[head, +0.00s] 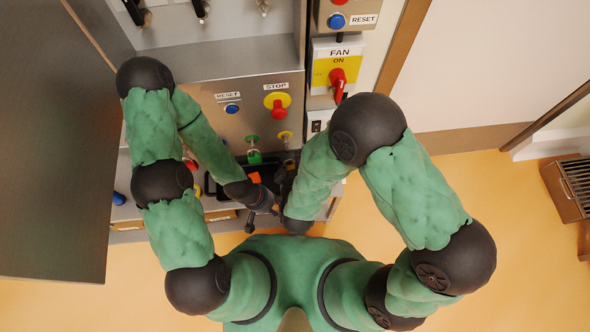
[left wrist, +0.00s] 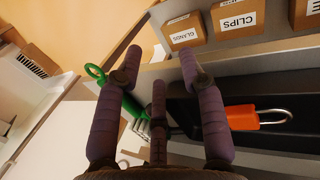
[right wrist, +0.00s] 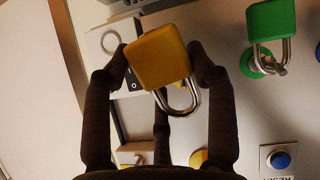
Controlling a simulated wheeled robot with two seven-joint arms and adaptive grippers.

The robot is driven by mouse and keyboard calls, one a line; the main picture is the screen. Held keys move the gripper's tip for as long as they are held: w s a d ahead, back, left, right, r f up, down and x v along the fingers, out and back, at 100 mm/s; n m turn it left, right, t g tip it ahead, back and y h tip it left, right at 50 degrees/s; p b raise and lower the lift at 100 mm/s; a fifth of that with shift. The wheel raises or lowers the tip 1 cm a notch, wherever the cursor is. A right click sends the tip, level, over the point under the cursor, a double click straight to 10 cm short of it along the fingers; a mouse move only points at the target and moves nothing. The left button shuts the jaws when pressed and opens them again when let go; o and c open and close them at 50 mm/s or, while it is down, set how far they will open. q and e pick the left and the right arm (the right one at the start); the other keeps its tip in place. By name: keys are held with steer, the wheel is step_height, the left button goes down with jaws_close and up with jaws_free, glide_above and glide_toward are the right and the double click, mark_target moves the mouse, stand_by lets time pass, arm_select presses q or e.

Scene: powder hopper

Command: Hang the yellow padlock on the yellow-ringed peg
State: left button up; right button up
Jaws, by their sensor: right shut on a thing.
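The yellow padlock (right wrist: 158,57) is between the fingertips of my right gripper (right wrist: 165,68), which is shut on it; its steel shackle points down in the right wrist view. In the head view, the yellow-ringed peg (head: 285,136) is on the grey panel, right of the green-ringed peg (head: 252,138). The padlock is close below the yellow-ringed peg there; I cannot tell whether they touch. The right wrist view does not clearly show that peg. My left gripper (left wrist: 162,62) is open, near the black tray (left wrist: 285,85).
A green padlock (right wrist: 272,20) hangs on the green-ringed peg. An orange padlock (left wrist: 243,117) lies in the black tray. The red stop button (head: 278,107) is above the pegs.

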steer(key=shift+w+a+f+b, duration=0.15)
steer(key=shift+w+f+b, duration=0.1)
steer(key=shift+w, duration=0.65)
steer(key=shift+w+a+f+b, duration=0.2)
steer(key=shift+w+b, duration=0.1)
steer(key=shift+w, duration=0.6)
steer(key=shift+w+a+f+b, duration=0.15)
steer(key=shift+w+f+b, duration=0.1)
steer(key=shift+w, duration=0.65)
steer(key=o, duration=1.3)
steer(key=shift+s+r, duration=0.1)
steer(key=v, duration=1.1)
steer(key=shift+s+r, duration=0.25)
